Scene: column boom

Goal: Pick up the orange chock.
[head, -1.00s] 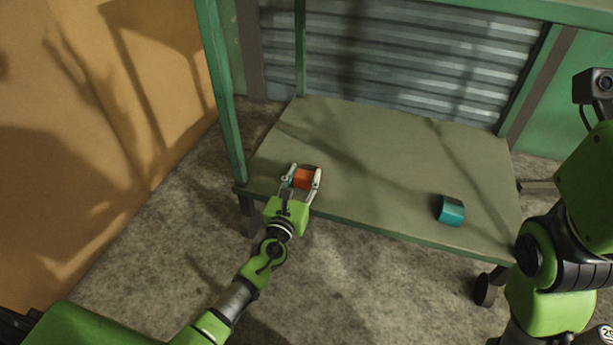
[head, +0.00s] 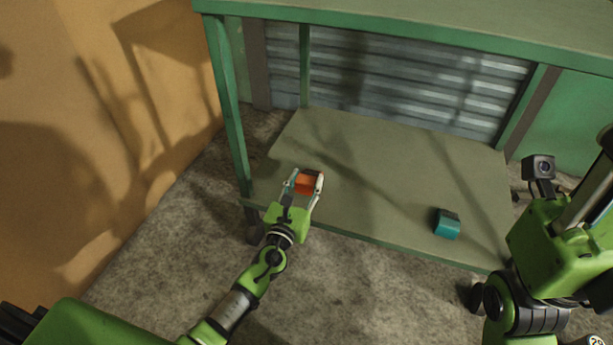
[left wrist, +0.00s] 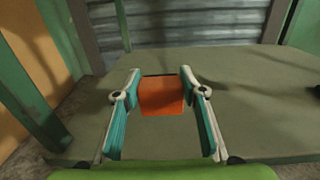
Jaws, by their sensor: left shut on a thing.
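The orange chock (head: 306,183) is between the fingers of my left gripper (head: 305,182), above the left front part of the green shelf board (head: 370,160). In the left wrist view the orange chock (left wrist: 161,96) sits between both fingertips of my left gripper (left wrist: 160,92), which are shut on its sides. I cannot tell exactly how high the chock is above the board. My right arm shows at the right of the head view, but its gripper is not in view.
A teal block (head: 447,223) lies on the right front of the board. A green post (head: 228,105) stands at the board's left front corner. The board's middle is clear.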

